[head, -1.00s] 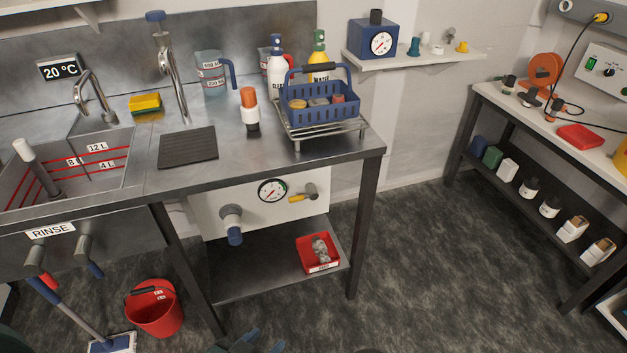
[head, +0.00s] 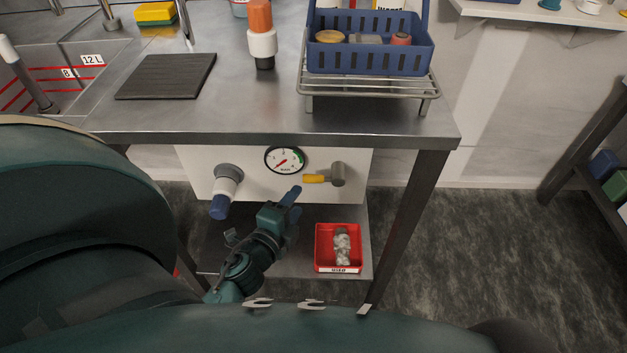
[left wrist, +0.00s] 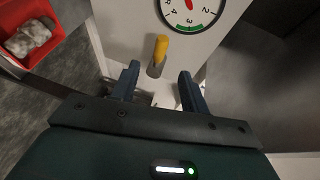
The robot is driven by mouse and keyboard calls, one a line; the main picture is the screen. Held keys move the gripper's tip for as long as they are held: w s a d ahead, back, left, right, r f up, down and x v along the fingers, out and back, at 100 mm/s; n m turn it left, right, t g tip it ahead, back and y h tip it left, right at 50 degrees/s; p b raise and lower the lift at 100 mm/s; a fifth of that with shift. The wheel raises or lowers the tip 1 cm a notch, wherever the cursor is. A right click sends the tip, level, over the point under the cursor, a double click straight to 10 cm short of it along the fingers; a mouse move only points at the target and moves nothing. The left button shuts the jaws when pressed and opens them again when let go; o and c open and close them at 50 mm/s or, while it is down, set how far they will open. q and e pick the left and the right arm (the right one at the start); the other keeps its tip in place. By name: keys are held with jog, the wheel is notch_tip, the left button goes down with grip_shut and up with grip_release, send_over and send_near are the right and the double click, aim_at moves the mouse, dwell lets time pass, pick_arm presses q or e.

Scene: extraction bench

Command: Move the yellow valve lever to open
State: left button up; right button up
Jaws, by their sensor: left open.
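The yellow valve lever (head: 314,179) points left, roughly level, from its grey valve body (head: 338,174) on the white panel under the bench. It also shows in the left wrist view (left wrist: 161,48), beyond the fingertips and between them in the picture. My left gripper (head: 289,194) is open and empty, just below and left of the lever in the head view. The fingers also show in the left wrist view (left wrist: 158,76); no contact with the lever is visible. My right gripper is not in view.
A round gauge (head: 285,160) sits left of the lever. A blue-tipped valve (head: 225,188) is further left. The bench top (head: 260,135) overhangs the panel. A red tray (head: 320,262) with a grey lump lies on the lower shelf. Open floor (head: 470,270) is at right.

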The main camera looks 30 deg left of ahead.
aim_at(311, 182)
pick_arm(q)
jog(key=x, duration=1)
jog(key=shift+w+f, duration=0.1)
jog(key=shift+w, duration=0.05)
grip_shut()
